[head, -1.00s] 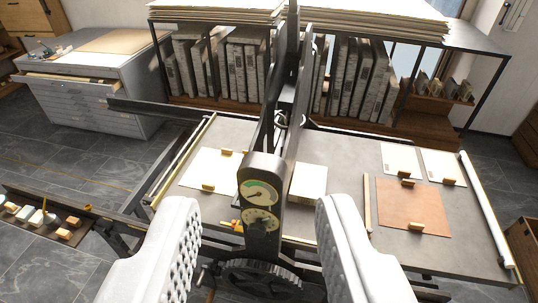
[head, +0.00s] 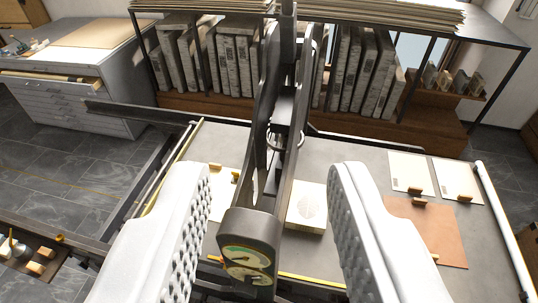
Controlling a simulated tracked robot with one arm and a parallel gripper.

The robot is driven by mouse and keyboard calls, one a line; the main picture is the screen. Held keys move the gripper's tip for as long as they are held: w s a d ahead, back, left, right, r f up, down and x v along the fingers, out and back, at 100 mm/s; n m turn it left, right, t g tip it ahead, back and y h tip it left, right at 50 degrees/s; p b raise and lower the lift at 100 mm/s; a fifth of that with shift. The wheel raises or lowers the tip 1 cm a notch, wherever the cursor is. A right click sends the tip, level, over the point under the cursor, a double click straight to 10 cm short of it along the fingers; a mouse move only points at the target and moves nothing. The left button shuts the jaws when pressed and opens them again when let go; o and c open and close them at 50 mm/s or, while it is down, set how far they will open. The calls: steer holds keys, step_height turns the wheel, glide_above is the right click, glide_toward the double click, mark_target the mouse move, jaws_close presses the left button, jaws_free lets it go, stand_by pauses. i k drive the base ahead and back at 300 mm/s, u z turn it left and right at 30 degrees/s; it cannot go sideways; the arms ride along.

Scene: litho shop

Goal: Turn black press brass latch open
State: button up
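The black press (head: 250,225) stands in the middle of the head view, a tall dark frame with a rounded head carrying round dials (head: 246,262) at the bottom. My gripper (head: 270,170) is open and empty. Its two white, studded fingers stand wide apart in the picture, one on each side of the press frame. I cannot see clearly whether they touch it. A small orange-yellow piece (head: 215,258) shows just left of the dial head, partly hidden by the left finger. I cannot tell whether it is the brass latch.
A grey table (head: 345,160) behind the press holds paper sheets (head: 408,170), a brown sheet (head: 440,235), a pale block (head: 308,205) and small wooden blocks. A white roll (head: 503,225) lies along its right edge. A shelf of stone slabs (head: 235,65) stands behind; grey drawers (head: 75,90) stand left.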

mark_target(236, 175)
steer(key=i, duration=0.95)
steer(key=u, duration=0.1)
